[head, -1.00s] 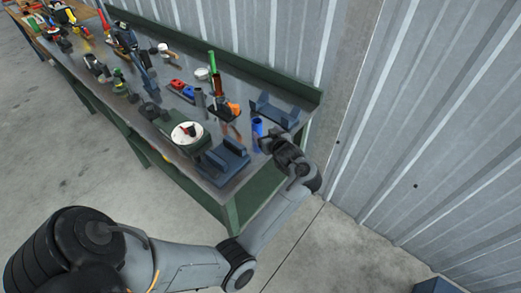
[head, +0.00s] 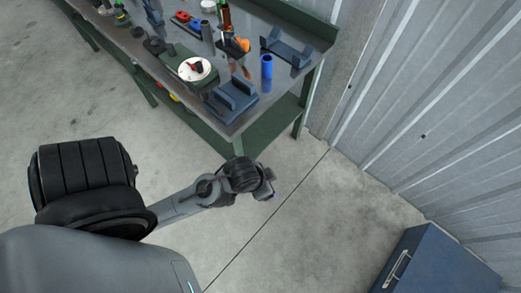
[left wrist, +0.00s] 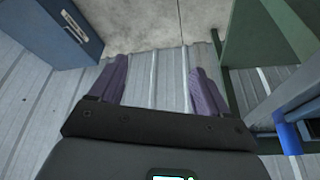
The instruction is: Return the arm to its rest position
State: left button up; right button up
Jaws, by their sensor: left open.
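My left arm comes in from the left in the head view. Its gripper (head: 271,188) is over bare floor, to the front of the workbench and clear of it. In the left wrist view the two purple-grey fingers (left wrist: 155,82) are spread apart with nothing between them. A blue cylinder (head: 267,66) stands upright on the bench near its right end, away from the gripper. It also shows in part at the lower right of the left wrist view (left wrist: 289,138). My right gripper is not in view.
The workbench (head: 285,100) has a dark top and green frame. On it are two blue-grey cradles (head: 232,100) (head: 288,47), a white round dish (head: 194,69) and several tools. A blue cabinet (head: 440,262) stands at lower right. A corrugated wall (head: 440,110) is on the right. The floor between is clear.

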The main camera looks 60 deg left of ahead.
pick_arm(q)
jog(key=s, duration=0.1)
jog(key=s+d, duration=0.1)
jog(key=s, duration=0.1)
jog(key=shift+r+m+g, duration=0.1)
jog(key=shift+m+g, duration=0.3)
jog(key=shift+w, duration=0.1)
notch_tip(320, 180, up, 30)
jog(key=p, duration=3)
jog(key=shift+r, duration=0.25)
jog(key=shift+f, duration=0.15)
jog(key=shift+c, duration=0.4)
